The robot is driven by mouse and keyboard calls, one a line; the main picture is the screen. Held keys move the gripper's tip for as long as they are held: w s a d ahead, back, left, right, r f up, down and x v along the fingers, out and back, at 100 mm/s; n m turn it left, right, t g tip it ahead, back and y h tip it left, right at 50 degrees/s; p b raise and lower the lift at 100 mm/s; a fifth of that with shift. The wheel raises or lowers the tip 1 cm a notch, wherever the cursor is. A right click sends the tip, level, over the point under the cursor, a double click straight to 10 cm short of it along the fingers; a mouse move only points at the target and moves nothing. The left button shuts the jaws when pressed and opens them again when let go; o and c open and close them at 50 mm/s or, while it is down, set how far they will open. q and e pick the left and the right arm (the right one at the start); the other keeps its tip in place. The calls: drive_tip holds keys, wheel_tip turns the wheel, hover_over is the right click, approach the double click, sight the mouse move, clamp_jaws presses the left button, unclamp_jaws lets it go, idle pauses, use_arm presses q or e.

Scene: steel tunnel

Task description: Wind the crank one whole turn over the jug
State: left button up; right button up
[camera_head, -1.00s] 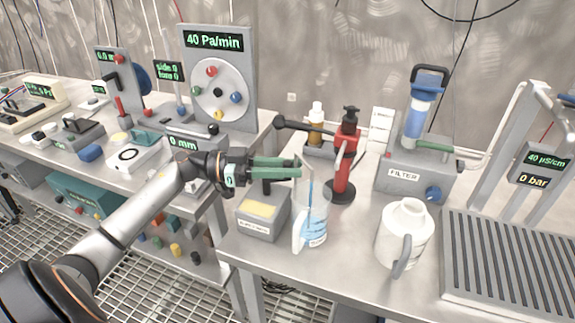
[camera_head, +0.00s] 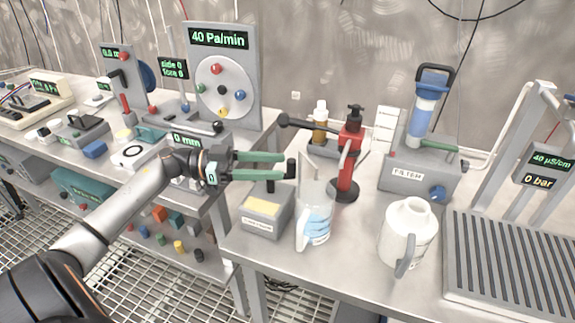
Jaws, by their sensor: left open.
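A red hand pump (camera_head: 349,165) with a black top stands on the right bench. A dark arm (camera_head: 300,122) with a round end reaches left from it; I take this as the crank, though I cannot be sure. A clear jug (camera_head: 316,219) with blue liquid stands in front of the pump. My left gripper (camera_head: 286,166) has green fingers, spread apart, left of the jug's rim and below the dark arm. A small black upright piece (camera_head: 291,168) shows at the fingertips; I cannot tell whether it is between them. My right gripper is not in view.
A grey box with a yellow top (camera_head: 264,213) stands below my left gripper. A white jug (camera_head: 407,233), a filter unit (camera_head: 421,175) and a slatted rack (camera_head: 512,262) stand to the right. The bench front between the jugs is clear.

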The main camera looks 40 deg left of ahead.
sight(292, 160)
use_arm(q)
drive_tip(key=v, duration=0.8)
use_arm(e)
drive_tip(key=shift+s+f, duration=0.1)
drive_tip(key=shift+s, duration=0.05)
use_arm(q)
drive_tip(key=shift+a, duration=0.1)
